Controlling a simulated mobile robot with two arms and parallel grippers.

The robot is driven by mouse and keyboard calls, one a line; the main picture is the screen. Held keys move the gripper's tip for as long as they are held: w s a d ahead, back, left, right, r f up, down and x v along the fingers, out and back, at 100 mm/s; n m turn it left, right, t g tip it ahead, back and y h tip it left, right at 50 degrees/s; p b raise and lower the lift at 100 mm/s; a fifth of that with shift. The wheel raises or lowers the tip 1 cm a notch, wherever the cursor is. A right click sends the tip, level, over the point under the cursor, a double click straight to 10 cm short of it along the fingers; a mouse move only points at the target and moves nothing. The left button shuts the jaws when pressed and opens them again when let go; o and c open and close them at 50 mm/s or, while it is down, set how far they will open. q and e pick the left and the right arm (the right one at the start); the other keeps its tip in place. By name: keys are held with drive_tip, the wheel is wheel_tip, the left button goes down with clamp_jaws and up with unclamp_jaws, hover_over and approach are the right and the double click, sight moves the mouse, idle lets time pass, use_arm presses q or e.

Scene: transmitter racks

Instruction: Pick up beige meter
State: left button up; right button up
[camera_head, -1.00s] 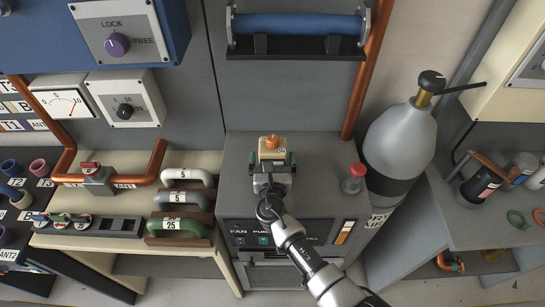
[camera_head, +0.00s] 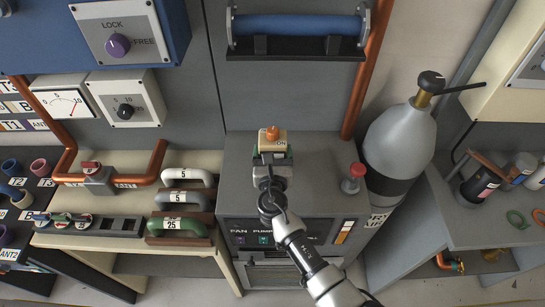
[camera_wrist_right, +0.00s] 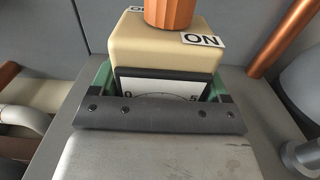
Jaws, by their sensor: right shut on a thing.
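The beige meter (camera_head: 272,141) is a small beige box with an orange knob on top and an "ON" label. It is above the grey cabinet top (camera_head: 320,160), near its back; I cannot tell whether it still touches the surface. My right gripper (camera_head: 271,157) is shut on it, coming from the front. In the right wrist view the beige meter (camera_wrist_right: 165,45) sits upright between the green finger pads, its white dial face partly hidden behind the gripper's dark bar. My left gripper is not in view.
A red-capped piece (camera_head: 353,178) stands on the cabinet to the right, with a grey gas cylinder (camera_head: 400,140) beyond it. Several handles (camera_head: 185,197) lie on the beige bench at left. A blue roller (camera_head: 297,24) is on the wall above.

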drive_tip(key=s+d+r+p, duration=0.3)
drive_tip(key=s+d+r, duration=0.3)
drive_tip(key=d+r, duration=0.2)
drive_tip(key=shift+d, duration=1)
drive_tip(key=shift+r, duration=0.1)
drive_tip(key=w+a+f+b, duration=0.1)
drive_tip(key=a+f+b, duration=0.2)
drive_tip(key=w+a+f+b, duration=0.2)
drive_tip(key=a+f+b, duration=0.1)
drive_tip(key=b, duration=0.1)
drive_tip(key=w+a+f+b, duration=0.2)
drive_tip(key=a+f+b, duration=0.1)
drive_tip(key=shift+w+a+f, duration=0.15)
drive_tip(key=shift+w, duration=0.1)
drive_tip(key=shift+w+a+f+b, duration=0.2)
drive_tip(key=shift+a+f+b, duration=0.05)
drive_tip(key=shift+a+b, duration=0.25)
drive_tip(key=shift+d+f+b, duration=0.1)
drive_tip(key=shift+f+b, duration=0.4)
drive_tip(key=shift+f, duration=0.05)
idle(0.4)
